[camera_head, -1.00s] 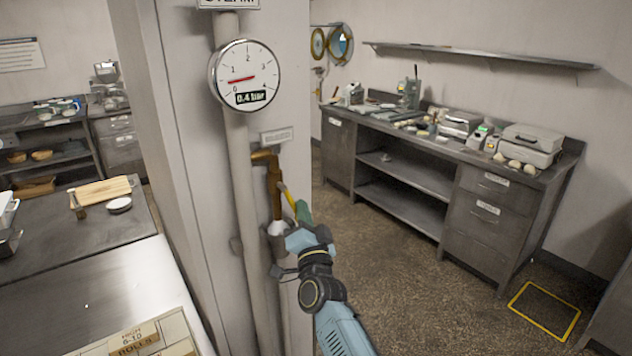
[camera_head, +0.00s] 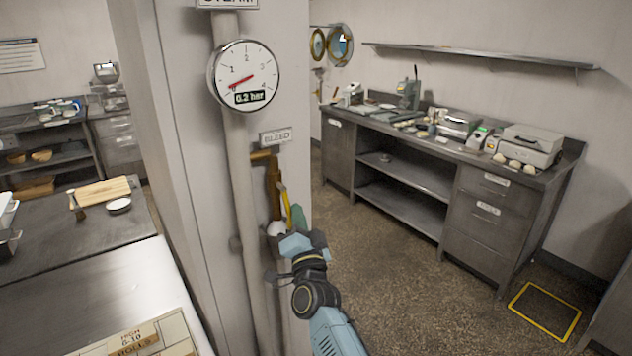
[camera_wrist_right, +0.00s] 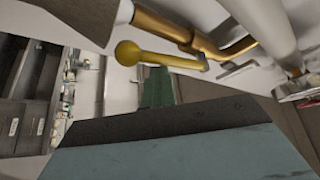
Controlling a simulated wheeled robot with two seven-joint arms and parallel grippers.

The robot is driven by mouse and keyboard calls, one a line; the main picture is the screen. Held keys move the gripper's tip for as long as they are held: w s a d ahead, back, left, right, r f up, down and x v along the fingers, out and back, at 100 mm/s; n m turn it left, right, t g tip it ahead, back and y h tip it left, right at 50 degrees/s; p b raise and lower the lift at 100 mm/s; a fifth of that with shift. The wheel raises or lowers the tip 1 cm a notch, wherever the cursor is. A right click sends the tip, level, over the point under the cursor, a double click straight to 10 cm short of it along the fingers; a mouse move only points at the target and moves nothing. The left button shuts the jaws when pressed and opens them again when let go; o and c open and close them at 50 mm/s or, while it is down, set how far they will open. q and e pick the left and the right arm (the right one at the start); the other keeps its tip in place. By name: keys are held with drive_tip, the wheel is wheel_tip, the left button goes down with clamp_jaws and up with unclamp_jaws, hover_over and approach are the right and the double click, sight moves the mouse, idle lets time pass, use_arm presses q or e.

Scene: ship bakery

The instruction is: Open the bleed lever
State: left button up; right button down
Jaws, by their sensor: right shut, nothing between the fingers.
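The bleed lever (camera_head: 285,204) is a yellow handle on a brass pipe (camera_head: 273,182) at the column, below the BLEED label (camera_head: 276,137). It slants steeply down, and its lower end is partly hidden by my gripper. In the right wrist view the lever (camera_wrist_right: 165,59) shows a round knob at its left end. My right gripper (camera_head: 298,216), with green fingers, is shut and empty at the lever's lower end. In the wrist view its green finger (camera_wrist_right: 157,88) is just below the lever; I cannot tell whether they touch. My left gripper is not in view.
A round gauge (camera_head: 246,76) on the grey vertical pipe (camera_head: 240,165) reads 0.2 bar. A steel worktable (camera_head: 75,235) with a wooden board (camera_head: 103,191) is at left. A steel counter (camera_head: 400,167) with bakery equipment stands at right. The floor (camera_head: 390,270) between is clear.

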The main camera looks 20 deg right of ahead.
drive_tip(key=shift+a+f, duration=0.1)
drive_tip(key=shift+a, duration=0.05)
drive_tip(key=s+d, duration=0.1)
drive_tip(key=s, duration=0.8)
drive_tip(key=shift+s+d, duration=0.2)
drive_tip(key=shift+s, duration=0.05)
drive_tip(key=shift+f, duration=0.1)
